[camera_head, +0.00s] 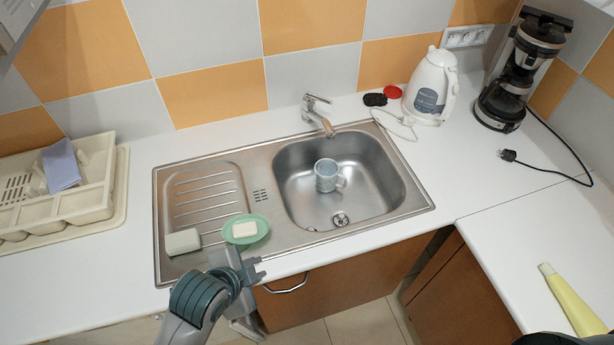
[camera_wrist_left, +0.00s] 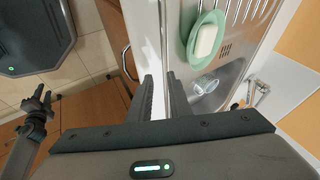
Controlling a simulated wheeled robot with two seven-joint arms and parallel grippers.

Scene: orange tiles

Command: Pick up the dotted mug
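The dotted mug (camera_head: 327,175) is pale grey-blue and stands in the sink basin (camera_head: 381,192), its handle to the right. Its pattern is too small to make out clearly. My left gripper (camera_head: 256,268) is over the counter's front edge, in front of the sink and well apart from the mug. In the left wrist view its two fingers (camera_wrist_left: 160,96) are apart with nothing between them.
A green dish (camera_head: 257,241) with soap and a sponge (camera_head: 183,242) lie on the drainboard near my left gripper. The tap (camera_head: 319,115) stands behind the basin. A kettle (camera_head: 432,88) and coffee maker (camera_head: 508,75) stand back right; a cutlery tray (camera_head: 85,205) is left.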

